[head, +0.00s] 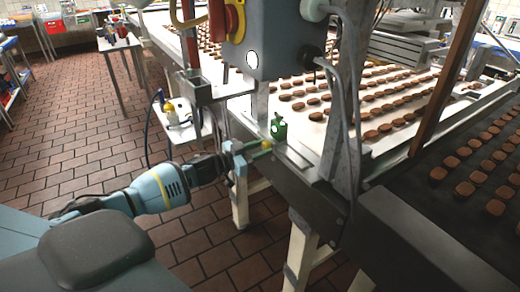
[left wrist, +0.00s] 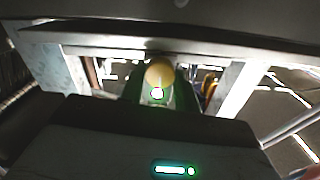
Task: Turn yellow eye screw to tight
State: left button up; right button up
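My left gripper (head: 262,148) reaches from the left to the front edge of the machine frame in the head view. Its green fingers show in the left wrist view (left wrist: 158,90), one on each side of the rounded yellow eye screw (left wrist: 159,72). A small yellow part of the eye screw (head: 266,142) shows at the fingertips in the head view. The yellow fills most of the space between the fingers, but whether they press on it cannot be told. The screw's thread is hidden. My right gripper is not in view.
A green bracket-like part (head: 278,127) stands on the frame just behind the fingertips. A grey control box (head: 285,40) with a red and yellow switch hangs above. A conveyor (head: 318,120) carries many brown biscuits. The tiled floor (head: 75,125) at left is mostly clear.

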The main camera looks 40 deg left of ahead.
pick_arm(q)
jog(key=c, duration=0.4)
jog(key=shift+m, duration=0.3)
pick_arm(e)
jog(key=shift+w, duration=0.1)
pick_arm(q)
jog(key=m, duration=0.3)
jog(key=shift+m, duration=0.3)
jog(key=m, duration=0.5)
jog(key=shift+f+m+b, duration=0.1)
jog(key=shift+m+b, duration=0.2)
jog(key=m, duration=0.2)
jog(key=shift+m, duration=0.3)
jog(key=m+b, duration=0.1)
jog(key=m, duration=0.3)
jog(key=shift+m, duration=0.3)
jog(key=shift+m+b, duration=0.4)
jog(key=shift+m, duration=0.2)
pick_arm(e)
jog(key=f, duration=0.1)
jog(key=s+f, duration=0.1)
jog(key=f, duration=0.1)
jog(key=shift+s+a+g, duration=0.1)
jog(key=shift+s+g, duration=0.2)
pick_arm(q)
jog(key=shift+m, duration=0.3)
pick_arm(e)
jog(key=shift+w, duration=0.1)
